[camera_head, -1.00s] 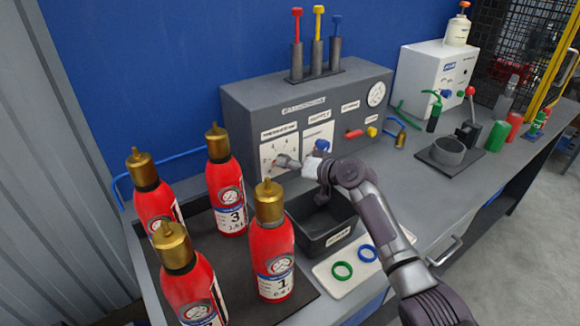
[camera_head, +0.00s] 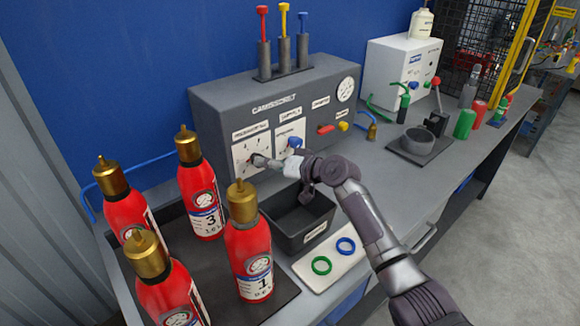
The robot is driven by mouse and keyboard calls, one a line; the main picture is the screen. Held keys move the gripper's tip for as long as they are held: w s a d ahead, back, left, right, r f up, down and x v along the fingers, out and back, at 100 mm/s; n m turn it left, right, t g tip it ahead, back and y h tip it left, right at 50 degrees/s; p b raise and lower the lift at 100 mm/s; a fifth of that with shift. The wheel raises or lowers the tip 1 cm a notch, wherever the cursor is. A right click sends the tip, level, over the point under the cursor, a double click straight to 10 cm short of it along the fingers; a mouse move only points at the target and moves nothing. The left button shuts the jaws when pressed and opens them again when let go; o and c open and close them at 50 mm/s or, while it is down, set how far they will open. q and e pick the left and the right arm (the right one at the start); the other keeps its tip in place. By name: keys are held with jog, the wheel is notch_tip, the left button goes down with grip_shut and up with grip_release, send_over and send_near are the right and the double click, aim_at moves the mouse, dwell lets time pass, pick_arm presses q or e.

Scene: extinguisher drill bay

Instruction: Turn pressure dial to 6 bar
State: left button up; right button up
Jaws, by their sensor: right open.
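The pressure dial sits on a white scale plate (camera_head: 242,150) at the left of the grey control box's front (camera_head: 215,105). My right gripper (camera_head: 259,160) is at the dial, its fingers pointing left toward the knob. It is open, and the fingers hide most of the knob, so I cannot read the setting or tell whether they touch it. My right arm comes in from the lower right. My left gripper is not in view.
Red extinguishers with brass tops (camera_head: 250,262) stand close at the left. A black bin (camera_head: 310,238) is below the dial, beside a white tray (camera_head: 305,267) with a green and a blue ring. A blue knob (camera_head: 295,143) is just right of the dial.

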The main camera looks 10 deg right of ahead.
jog(key=v, duration=0.9)
jog(key=shift+s+d, duration=0.15)
jog(key=shift+s, duration=0.05)
